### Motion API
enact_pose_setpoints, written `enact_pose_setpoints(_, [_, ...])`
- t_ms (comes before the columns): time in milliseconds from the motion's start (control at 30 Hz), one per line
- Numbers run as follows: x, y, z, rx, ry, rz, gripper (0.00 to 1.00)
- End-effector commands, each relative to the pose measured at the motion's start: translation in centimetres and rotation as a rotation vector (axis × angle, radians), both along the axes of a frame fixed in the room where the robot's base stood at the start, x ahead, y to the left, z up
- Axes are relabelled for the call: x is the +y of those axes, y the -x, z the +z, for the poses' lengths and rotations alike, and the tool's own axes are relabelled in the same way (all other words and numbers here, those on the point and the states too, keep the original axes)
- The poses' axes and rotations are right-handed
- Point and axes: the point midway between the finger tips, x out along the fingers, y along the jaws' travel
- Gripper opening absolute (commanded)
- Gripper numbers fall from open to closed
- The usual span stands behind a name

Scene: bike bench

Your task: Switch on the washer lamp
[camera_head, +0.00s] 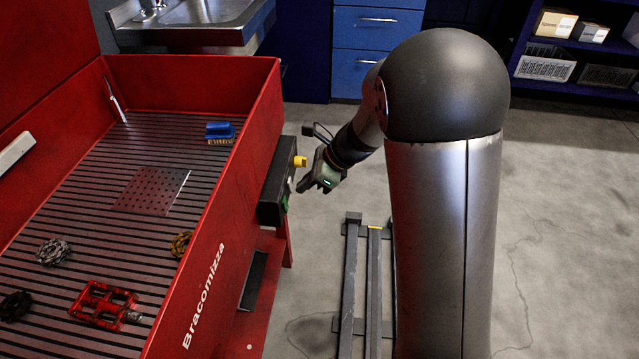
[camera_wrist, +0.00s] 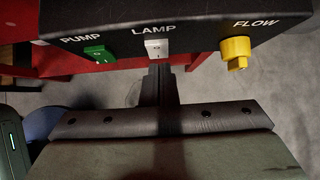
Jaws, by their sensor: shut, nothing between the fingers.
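The washer (camera_head: 215,262) is a large red basin with a dark control box (camera_head: 275,185) on its right side. In the wrist view the control panel (camera_wrist: 195,35) carries a white rocker switch (camera_wrist: 157,47) under the word LAMP. My gripper (camera_wrist: 160,78) is shut and empty, its fingertips just below the white switch in the picture. I cannot tell whether they touch it. In the head view my gripper (camera_head: 304,185) is close to the box's outer face. The white switch cannot be made out there.
A green switch (camera_wrist: 99,54) marked PUMP is left of the lamp switch, and a yellow knob (camera_wrist: 235,52) marked FLOW is to its right. A white bar (camera_head: 16,152) is on the back wall.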

Motion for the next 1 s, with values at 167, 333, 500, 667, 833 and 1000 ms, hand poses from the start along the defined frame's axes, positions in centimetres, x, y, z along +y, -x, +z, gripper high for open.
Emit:
enact_pose_setpoints(167, [0.4,-0.1,0.0,0.0,0.0,0.0,0.0])
enact_pose_setpoints(333, [0.4,-0.1,0.0,0.001,0.0,-0.001,0.0])
enact_pose_setpoints(500, [0.6,-0.1,-0.7,-0.005,-0.044,-0.003,0.0])
enact_pose_setpoints(667, [0.8,-0.1,-0.2,-0.008,-0.05,0.001,0.0])
enact_pose_setpoints(833, [0.8,-0.1,0.1,-0.008,-0.05,0.001,0.0])
enact_pose_setpoints(1000, [0.8,-0.1,0.9,-0.008,-0.051,0.001,0.0])
